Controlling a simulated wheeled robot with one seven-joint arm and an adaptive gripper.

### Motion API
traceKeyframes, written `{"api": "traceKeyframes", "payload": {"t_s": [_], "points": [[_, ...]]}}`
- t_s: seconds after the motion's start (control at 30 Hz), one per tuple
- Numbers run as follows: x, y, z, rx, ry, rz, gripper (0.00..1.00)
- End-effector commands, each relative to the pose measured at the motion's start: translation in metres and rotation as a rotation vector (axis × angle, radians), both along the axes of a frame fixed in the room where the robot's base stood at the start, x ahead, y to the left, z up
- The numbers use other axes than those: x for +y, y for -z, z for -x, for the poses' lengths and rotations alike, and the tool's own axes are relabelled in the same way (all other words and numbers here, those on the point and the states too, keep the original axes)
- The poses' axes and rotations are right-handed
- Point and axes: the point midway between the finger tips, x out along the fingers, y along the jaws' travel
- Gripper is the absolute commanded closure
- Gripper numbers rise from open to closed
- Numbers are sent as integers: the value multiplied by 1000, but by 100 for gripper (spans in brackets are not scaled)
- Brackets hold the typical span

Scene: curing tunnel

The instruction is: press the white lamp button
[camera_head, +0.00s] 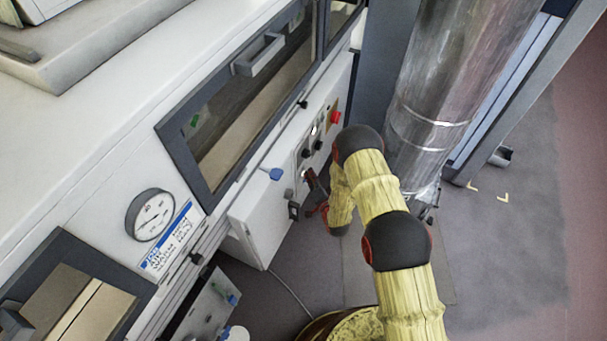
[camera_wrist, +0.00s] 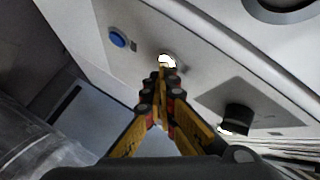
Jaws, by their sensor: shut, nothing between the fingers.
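The white lamp button (camera_wrist: 167,60) glows on the pale machine panel in the wrist view. My gripper (camera_wrist: 163,75) is shut and empty, with its yellow and black fingertips together just in front of the button, overlapping its lower edge. I cannot tell whether they touch it. In the head view my gripper (camera_head: 312,182) is low against the front of the machine, below the black knobs, partly hidden by my own arm; a small bright spot shows by its tips.
A blue button (camera_wrist: 117,38) is left of the white one, and a black knob (camera_wrist: 237,118) lies to the right. In the head view a red button (camera_head: 335,117) is higher on the panel. A large metal duct (camera_head: 440,90) stands close to my arm.

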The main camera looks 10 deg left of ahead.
Motion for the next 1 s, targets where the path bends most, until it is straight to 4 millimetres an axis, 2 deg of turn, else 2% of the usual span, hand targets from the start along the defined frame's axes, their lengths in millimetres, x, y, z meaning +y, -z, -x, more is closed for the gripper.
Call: {"api": "traceKeyframes", "payload": {"t_s": [0.33,0.7,1.0], "points": [[-13,0,5,0,0,0,100],[-16,0,6,0,0,0,100],[-39,0,14,2,1,0,100]]}}
